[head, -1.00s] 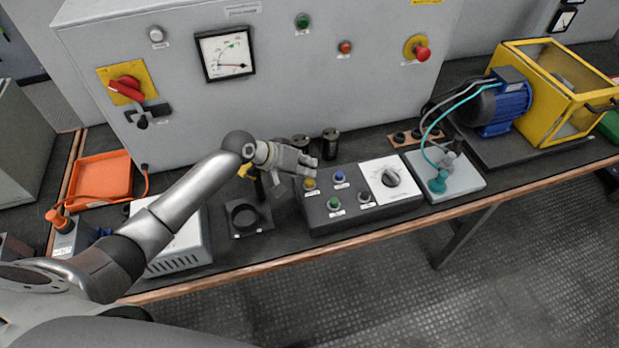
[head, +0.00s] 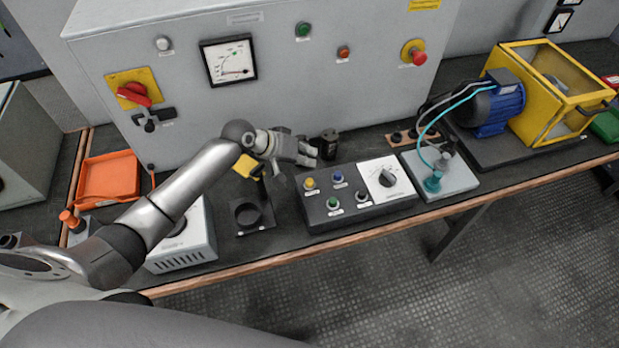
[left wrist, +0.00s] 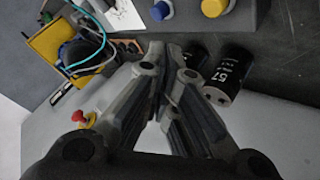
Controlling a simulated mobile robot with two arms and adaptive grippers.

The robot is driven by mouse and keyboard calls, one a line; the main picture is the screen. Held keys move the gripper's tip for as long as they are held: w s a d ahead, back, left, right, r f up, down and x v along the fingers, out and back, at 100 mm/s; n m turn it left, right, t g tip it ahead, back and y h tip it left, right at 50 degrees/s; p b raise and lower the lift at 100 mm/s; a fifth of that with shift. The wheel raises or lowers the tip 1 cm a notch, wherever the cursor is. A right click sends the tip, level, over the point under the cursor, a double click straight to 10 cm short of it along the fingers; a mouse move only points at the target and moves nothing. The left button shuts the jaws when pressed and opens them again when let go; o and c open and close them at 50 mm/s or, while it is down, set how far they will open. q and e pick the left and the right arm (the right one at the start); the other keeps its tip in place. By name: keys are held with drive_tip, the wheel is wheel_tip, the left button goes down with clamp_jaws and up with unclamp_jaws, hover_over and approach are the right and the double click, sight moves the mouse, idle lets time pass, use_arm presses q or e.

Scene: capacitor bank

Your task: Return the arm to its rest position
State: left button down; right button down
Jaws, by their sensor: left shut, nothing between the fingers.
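My left arm (head: 180,195) comes in from the left and reaches over the bench. Its gripper (head: 312,155) is shut and empty, above the bench, just behind the control box (head: 350,217) with its coloured buttons and white dial plate. In the left wrist view the fingers (left wrist: 165,60) come together with nothing between them. A black capacitor cylinder marked 57 (left wrist: 228,75) stands close beside the fingers there. In the head view a dark cylinder (head: 329,143) stands right by the gripper; part of that area is hidden behind the hand. My right gripper is not in view.
The grey cabinet (head: 290,95) with meter and red switch (head: 134,93) rises behind. A black round holder (head: 247,213), a white vented box (head: 190,240) and an orange tray (head: 108,177) lie near the arm. A blue motor (head: 500,103) and yellow guard (head: 560,85) stand right.

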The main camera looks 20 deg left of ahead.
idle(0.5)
use_arm(q)
drive_tip(key=s+d+f, duration=0.1)
drive_tip(key=s, duration=0.2)
drive_tip(key=s+d+f+m+g, duration=0.1)
drive_tip(key=s+d, duration=0.1)
drive_tip(key=s, duration=0.2)
drive_tip(key=s+d+f+m, duration=0.1)
drive_tip(key=s+d+f, duration=0.1)
drive_tip(key=s, duration=0.1)
drive_tip(key=shift+s+y, duration=0.3)
drive_tip(key=s+a+r+g+y, duration=0.1)
drive_tip(key=s+a+r+y, duration=0.2)
drive_tip(key=s, duration=0.9)
drive_tip(key=s+a+g+y, duration=0.1)
drive_tip(key=s+a+y, duration=0.3)
drive_tip(key=s, duration=0.7)
wheel_tip(320, 180, down, 25)
drive_tip(key=g+h, duration=0.1)
drive_tip(key=s+a+f, duration=0.1)
drive_tip(key=s+f, duration=0.8)
drive_tip(key=s+a+f+g+b, duration=0.1)
drive_tip(key=s+a+f, duration=0.1)
drive_tip(key=s+f, duration=0.7)
drive_tip(key=shift+a+f+m+g, duration=0.15)
drive_tip(key=shift+a+m+g, duration=0.15)
